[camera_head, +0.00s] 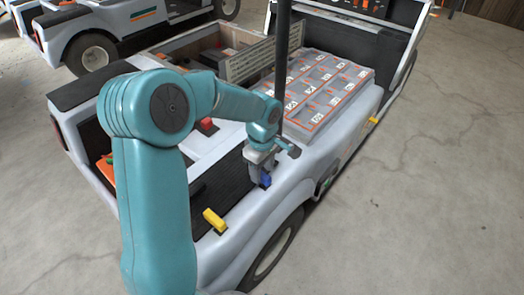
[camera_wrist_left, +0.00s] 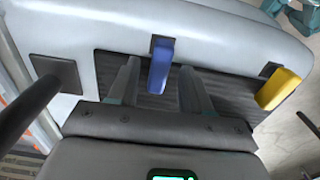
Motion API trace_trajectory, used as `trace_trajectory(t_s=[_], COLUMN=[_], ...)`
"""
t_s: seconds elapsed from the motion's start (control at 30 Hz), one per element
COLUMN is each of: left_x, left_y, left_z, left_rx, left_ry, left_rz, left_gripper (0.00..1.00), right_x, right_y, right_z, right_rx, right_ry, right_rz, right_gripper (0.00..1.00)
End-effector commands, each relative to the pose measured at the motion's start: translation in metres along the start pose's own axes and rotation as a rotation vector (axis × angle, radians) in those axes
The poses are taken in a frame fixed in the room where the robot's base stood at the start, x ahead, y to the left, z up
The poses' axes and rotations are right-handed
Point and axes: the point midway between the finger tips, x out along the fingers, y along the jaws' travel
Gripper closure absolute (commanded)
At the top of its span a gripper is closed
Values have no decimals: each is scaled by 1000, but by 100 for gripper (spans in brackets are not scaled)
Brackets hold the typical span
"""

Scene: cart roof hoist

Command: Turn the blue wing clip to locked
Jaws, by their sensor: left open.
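The blue wing clip (camera_head: 266,181) is on the side of the white cart, at the edge of a dark ribbed panel (camera_head: 232,178). In the left wrist view the blue clip (camera_wrist_left: 160,66) stands up from its dark mount, pointing toward the gripper. My left gripper (camera_head: 261,175) is over the clip. In the wrist view the left gripper (camera_wrist_left: 159,72) is open, with one finger on each side of the clip and visible gaps. I cannot tell how deep the fingers reach. My right gripper is not in view.
A yellow clip (camera_head: 214,220) sits nearby on the same cart side, and another yellow clip (camera_head: 373,120) is farther along. A dark upright pole (camera_head: 282,60) stands close behind my gripper. The floor at right is clear.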

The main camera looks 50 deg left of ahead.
Motion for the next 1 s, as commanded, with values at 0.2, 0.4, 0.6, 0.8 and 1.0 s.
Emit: trace_trajectory(t_s=[0.2, 0.4, 0.6, 0.8, 1.0], left_x=[-57, -109, -143, -154, -154], left_y=[1, 1, 1, 0, 0], left_z=[0, 0, 0, 0, 0], left_rx=[-1, 0, -1, -1, -1], left_ry=[1, 1, 0, 0, 0], left_rz=[7, 6, 4, 2, 1], left_gripper=[51, 51, 51, 51, 51], right_x=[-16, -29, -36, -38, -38], right_y=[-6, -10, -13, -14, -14], right_z=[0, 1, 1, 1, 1], right_rx=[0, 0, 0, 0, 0], right_ry=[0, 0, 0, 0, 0], right_rz=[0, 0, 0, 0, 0], right_gripper=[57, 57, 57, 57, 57])
